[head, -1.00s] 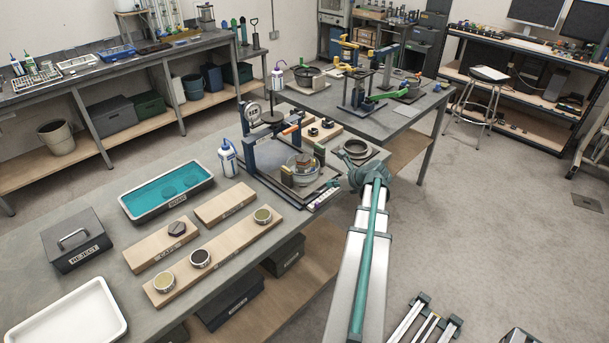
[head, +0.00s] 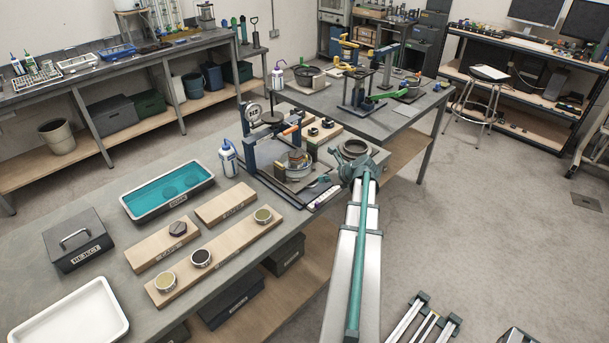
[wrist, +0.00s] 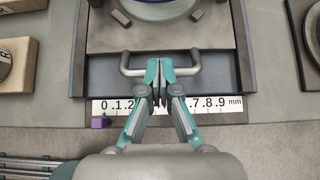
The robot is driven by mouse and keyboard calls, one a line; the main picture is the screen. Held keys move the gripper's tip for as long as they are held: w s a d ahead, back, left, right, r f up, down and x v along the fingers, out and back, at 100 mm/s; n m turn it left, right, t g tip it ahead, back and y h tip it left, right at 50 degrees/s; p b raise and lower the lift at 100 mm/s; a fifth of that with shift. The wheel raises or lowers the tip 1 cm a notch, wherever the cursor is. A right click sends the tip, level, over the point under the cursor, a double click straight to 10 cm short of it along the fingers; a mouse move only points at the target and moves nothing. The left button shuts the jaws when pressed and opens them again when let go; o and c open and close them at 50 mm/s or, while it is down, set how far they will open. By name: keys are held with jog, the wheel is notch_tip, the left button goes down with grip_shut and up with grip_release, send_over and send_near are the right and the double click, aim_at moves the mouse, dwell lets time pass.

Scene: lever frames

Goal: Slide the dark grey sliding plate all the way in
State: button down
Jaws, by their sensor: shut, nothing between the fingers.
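The dark grey sliding plate (wrist: 115,38) lies in its frame, with a pale bracket handle (wrist: 127,70) on its front edge. In the head view the plate (head: 291,179) sits low in the press stand and carries a round dish (head: 300,170). A strip of darker bed (wrist: 100,78) shows in front of the plate. My gripper (wrist: 158,68) is shut and empty, its fingertips at the middle of the handle; whether they touch it is unclear. In the head view my gripper (head: 324,180) is small and partly hidden by my arm.
A white millimetre scale (wrist: 205,105) runs along the bed's front edge, with a purple block (wrist: 99,122) at its zero end. A dark ring (head: 355,148) stands right of the stand. A wash bottle (head: 228,158) and blue tray (head: 168,190) stand to its left.

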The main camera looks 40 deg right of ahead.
aim_at(301, 163)
jog(key=shift+w+p, duration=1.55)
jog(key=shift+w, duration=4.7)
jog(key=shift+s+r+p, duration=0.3)
jog(key=shift+s+r, duration=0.2)
jog(key=shift+s, duration=0.55)
jog(key=shift+s+r+p, duration=0.35)
jog(key=shift+s+r, duration=0.15)
jog(key=shift+s, duration=0.5)
jog(key=shift+s+r+p, duration=0.3)
jog(key=shift+s+r, duration=0.2)
jog(key=shift+s, duration=0.55)
